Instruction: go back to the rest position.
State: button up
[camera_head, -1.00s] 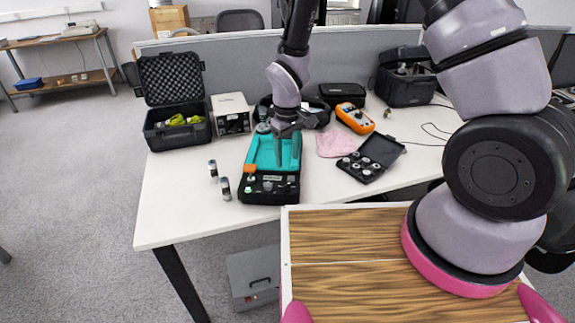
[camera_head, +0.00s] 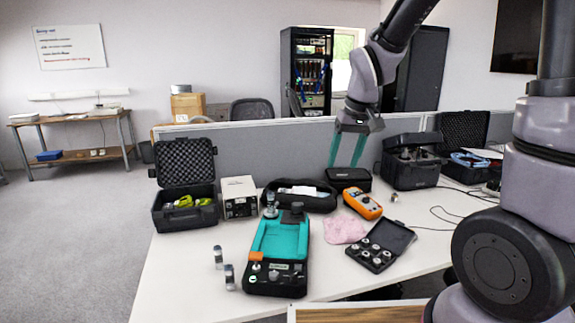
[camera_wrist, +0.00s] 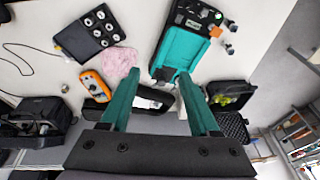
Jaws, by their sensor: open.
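My gripper (camera_head: 346,148) is open and empty, raised in the air above the back of the white table (camera_head: 190,265). Its two teal fingers point down and stand apart; the wrist view shows them (camera_wrist: 158,105) with nothing between them. Below and left in the head view sits the teal-and-black calibration unit (camera_head: 279,243), with an orange block and knobs at its front. It also shows at the top of the wrist view (camera_wrist: 180,48). Nothing touches the fingers in either view.
A black case (camera_head: 186,180), a beige box (camera_head: 239,197), an orange multimeter (camera_head: 362,203), a pink cloth (camera_head: 345,230) and a tray of sensors (camera_head: 380,245) stand on the table. Two small cylinders (camera_head: 229,277) stand at its left front. A grey divider (camera_head: 240,145) runs behind.

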jog(key=s+d+r+m+t, duration=0.2)
jog(key=s+d+r+m, duration=0.1)
jog(key=s+d+r, duration=0.2)
jog(key=s+d+r+m+t, duration=0.2)
jog(key=s+d+r, duration=0.3)
jog(key=s+r, duration=0.3)
notch_tip(320, 180, up, 2)
jog(key=shift+s+d+r+m, duration=0.15)
jog(key=shift+s+d+m, duration=0.25)
jog(key=shift+m, duration=0.1)
dwell(1.1)
